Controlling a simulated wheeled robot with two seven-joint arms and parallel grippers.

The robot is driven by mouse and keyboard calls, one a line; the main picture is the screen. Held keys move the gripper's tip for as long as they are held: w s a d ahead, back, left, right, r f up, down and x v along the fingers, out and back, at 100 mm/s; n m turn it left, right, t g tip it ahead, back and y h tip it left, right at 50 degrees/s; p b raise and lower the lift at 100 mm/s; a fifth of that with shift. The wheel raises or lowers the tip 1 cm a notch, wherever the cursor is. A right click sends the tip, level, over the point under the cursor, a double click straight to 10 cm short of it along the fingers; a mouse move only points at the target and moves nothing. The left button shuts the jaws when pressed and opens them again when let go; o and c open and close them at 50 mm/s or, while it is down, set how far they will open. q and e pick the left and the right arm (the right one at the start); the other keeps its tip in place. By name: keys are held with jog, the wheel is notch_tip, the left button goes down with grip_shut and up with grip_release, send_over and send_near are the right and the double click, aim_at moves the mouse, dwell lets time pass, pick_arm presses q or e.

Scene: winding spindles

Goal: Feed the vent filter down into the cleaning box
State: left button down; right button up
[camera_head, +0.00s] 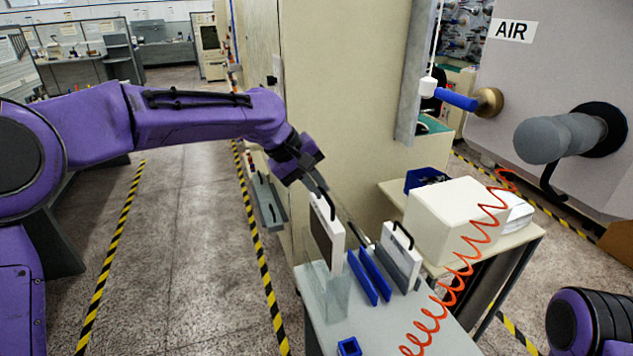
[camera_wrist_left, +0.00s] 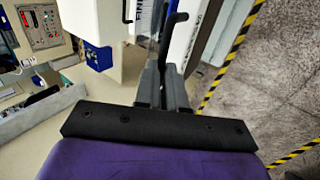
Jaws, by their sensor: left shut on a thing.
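The vent filter (camera_head: 326,232), a white-edged panel with a dark face and a black handle on top, hangs roughly upright from my left gripper (camera_head: 312,182). The gripper is shut on the handle, which also shows as a black bar in the left wrist view (camera_wrist_left: 175,32), at the fingertips. Below the filter is a clear-walled box (camera_head: 325,298) on the bench, which I take for the cleaning box. The filter's lower end overlaps the box's upper part in the picture; I cannot tell how far inside it is. My right gripper is out of view.
Blue upright plates (camera_head: 369,277) stand right of the clear box, beside a second handled panel (camera_head: 401,252). A small blue holder (camera_head: 348,347) sits at the bench front. An orange coiled hose (camera_head: 462,272) hangs over the bench's right side. A tall cream cabinet (camera_head: 350,110) rises behind.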

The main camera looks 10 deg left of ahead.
pick_arm(q)
jog(key=shift+f+b, duration=2.5)
jog(key=shift+f, duration=5.95)
jog(key=c, duration=1.1)
grip_release()
jog(key=shift+c, duration=0.2)
jog(key=b, duration=0.2)
send_near(318, 244)
jog(key=shift+s+a+r, duration=0.15)
jog(key=shift+a+r, duration=0.1)
jog(key=shift+r, duration=0.25)
